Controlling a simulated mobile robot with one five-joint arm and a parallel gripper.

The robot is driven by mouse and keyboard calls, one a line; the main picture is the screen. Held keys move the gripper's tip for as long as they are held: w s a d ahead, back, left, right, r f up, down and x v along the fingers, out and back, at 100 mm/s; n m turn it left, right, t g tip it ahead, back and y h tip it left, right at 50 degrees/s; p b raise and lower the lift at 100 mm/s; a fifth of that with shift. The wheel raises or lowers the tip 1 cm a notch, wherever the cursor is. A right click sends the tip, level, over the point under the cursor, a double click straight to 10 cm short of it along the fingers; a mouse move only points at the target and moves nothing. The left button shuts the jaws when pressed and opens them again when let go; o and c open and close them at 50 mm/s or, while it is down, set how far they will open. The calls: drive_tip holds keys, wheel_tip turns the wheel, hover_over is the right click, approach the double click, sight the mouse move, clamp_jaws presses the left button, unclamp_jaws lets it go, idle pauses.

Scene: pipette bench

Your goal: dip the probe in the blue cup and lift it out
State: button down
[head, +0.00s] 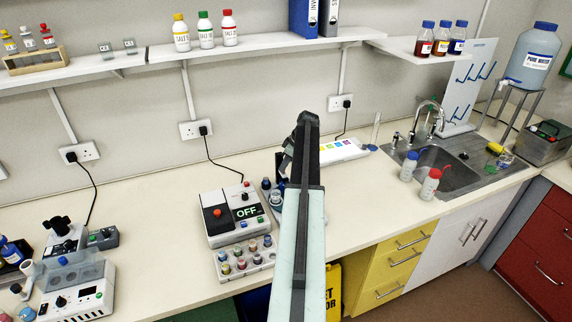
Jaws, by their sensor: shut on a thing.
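My arm reaches forward over the bench, and my gripper (284,166) is at its far end, partly hidden by the arm. It is shut on the probe, whose shape is too small and dark to make out; I cannot tell whether its tip touches anything. Small blue-topped containers (276,198) stand on the bench just below and left of the gripper. I cannot tell whether one of them is the blue cup, or whether the arm hides it.
Two squeeze bottles (430,183) stand by the sink.

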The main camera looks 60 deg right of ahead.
wheel_tip(320, 180, up, 6)
drive_tip(key=p, duration=0.6)
drive_tip(key=shift+f, duration=0.25)
drive_tip(key=c, duration=1.5)
unclamp_jaws()
drive_tip(key=p+v, duration=0.6)
drive_tip(key=v, duration=0.2)
drive_tip(key=shift+p, duration=0.4)
